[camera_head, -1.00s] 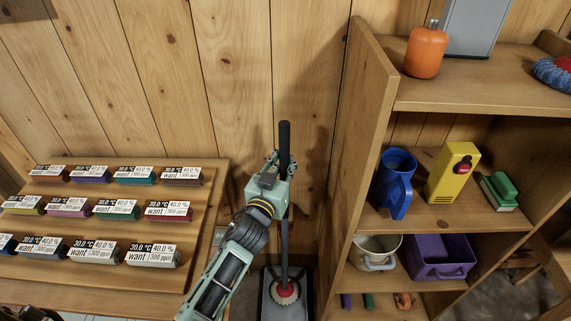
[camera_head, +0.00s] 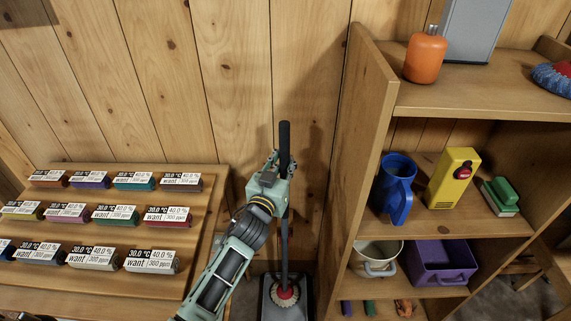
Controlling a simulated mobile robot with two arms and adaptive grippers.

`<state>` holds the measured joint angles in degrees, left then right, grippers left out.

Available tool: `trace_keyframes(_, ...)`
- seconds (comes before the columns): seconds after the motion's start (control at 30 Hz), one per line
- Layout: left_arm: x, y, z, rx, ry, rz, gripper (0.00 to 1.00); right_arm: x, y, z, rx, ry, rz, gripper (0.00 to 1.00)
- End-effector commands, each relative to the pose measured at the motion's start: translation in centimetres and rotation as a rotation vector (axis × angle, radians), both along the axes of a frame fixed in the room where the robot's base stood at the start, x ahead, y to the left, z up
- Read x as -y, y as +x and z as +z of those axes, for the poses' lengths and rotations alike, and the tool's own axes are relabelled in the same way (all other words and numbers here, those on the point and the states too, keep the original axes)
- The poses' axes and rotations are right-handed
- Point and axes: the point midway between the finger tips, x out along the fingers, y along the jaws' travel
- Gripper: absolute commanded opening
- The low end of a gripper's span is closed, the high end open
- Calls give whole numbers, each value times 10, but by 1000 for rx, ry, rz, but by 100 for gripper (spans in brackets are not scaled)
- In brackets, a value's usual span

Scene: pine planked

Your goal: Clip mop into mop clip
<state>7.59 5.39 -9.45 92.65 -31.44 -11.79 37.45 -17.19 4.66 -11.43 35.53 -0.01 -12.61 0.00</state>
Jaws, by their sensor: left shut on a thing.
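The mop has a black upright handle (camera_head: 285,140) and a red and white head (camera_head: 286,295) at its foot. The head rests at a grey, dark-framed base (camera_head: 273,313) on the floor, by the plank wall. My left gripper (camera_head: 285,168) is shut around the upper part of the handle, below its thick dark grip. The mop clip cannot be made out; my gripper and arm hide part of the handle and the wall behind it. My right gripper does not show.
A wooden shelf (camera_head: 362,135) stands close on the right, with an orange bottle (camera_head: 425,57), blue jug (camera_head: 394,188), yellow box (camera_head: 453,177) and purple bin (camera_head: 440,260). A tiered wooden rack (camera_head: 199,222) with several labelled blocks is on the left.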

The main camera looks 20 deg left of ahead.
Motion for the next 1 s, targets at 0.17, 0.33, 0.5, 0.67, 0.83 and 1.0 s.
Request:
trace_keyframes(0.17, -1, 3, 3, 6, 2, -1, 0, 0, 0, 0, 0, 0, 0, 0)
trace_keyframes(0.33, -1, 4, 3, 6, 2, -1, 0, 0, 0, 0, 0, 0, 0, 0)
trace_keyframes(0.5, -1, 4, 3, 6, 2, 0, 0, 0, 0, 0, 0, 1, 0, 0)
trace_keyframes(0.67, -1, 4, 2, 6, 2, 0, 0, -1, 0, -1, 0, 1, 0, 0)
trace_keyframes(0.83, -1, 4, -1, 5, 2, 0, 0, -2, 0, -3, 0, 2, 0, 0)
trace_keyframes(1.0, -1, 4, -3, 5, 1, 0, 0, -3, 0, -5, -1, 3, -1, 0)
